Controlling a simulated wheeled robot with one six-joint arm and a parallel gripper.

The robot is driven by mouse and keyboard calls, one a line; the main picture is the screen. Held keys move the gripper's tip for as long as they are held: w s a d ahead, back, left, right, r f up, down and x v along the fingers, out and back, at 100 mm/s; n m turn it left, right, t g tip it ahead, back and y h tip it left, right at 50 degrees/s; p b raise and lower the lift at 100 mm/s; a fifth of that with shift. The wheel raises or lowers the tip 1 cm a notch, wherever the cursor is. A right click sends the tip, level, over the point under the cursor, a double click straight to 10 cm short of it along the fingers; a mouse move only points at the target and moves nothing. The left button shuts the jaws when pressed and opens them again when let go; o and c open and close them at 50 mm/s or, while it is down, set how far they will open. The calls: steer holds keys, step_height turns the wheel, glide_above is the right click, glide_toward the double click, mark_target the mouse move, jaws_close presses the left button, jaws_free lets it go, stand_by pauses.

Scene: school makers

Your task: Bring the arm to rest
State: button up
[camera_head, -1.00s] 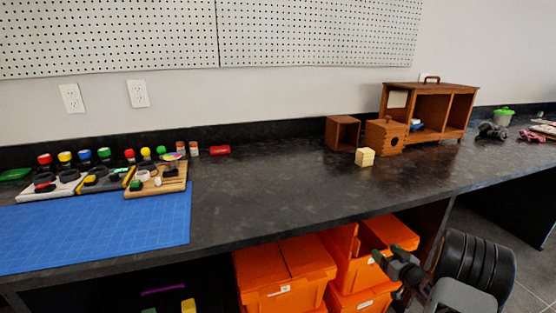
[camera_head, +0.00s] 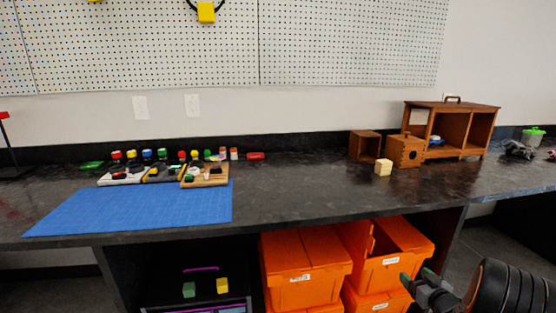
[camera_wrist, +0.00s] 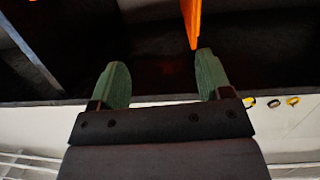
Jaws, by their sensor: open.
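My gripper (camera_head: 421,282) is at the lower right of the head view, in front of the orange crates and below the level of the worktop. In the wrist view my gripper (camera_wrist: 158,85) shows two green fingers spread wide apart, with nothing between them. An orange edge (camera_wrist: 191,22) shows just beyond the right finger. My dark arm reaches in from the lower right corner of the head view.
Orange crates (camera_head: 304,268) stand under the dark worktop (camera_head: 300,195). On it are a blue mat (camera_head: 135,210), small boards with jars behind them, a pale block (camera_head: 383,168), small wooden boxes (camera_head: 404,151) and a wooden cabinet (camera_head: 451,105). Floor shows at the right.

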steer(key=s+a+r+m+g+h+p, duration=0.1)
steer(key=a+r+g+h+p, duration=0.15)
steer(key=r+p, duration=0.45)
steer(key=s+a+r+g+h+p, duration=0.1)
steer(key=a+r+p, duration=0.2)
steer(key=r, duration=0.7)
steer(key=a+r+m+g+h+p, duration=0.1)
steer(key=a+r+h+p, duration=0.15)
steer(key=r+p, duration=0.45)
steer(key=s+a+r+g+y+p, duration=0.2)
steer(key=s+a+r+g+p, duration=0.2)
steer(key=s, duration=0.7)
steer(key=s+a+r+g+y+p, duration=0.2)
steer(key=s+a+r+g+p, duration=0.1)
steer(key=s+a+r+p, duration=0.5)
steer(key=s+a+r, duration=0.3)
steer(key=a+r, duration=0.2)
steer(key=a, duration=0.2)
steer(key=shift+g, duration=0.35)
steer(key=shift+d+r, duration=0.15)
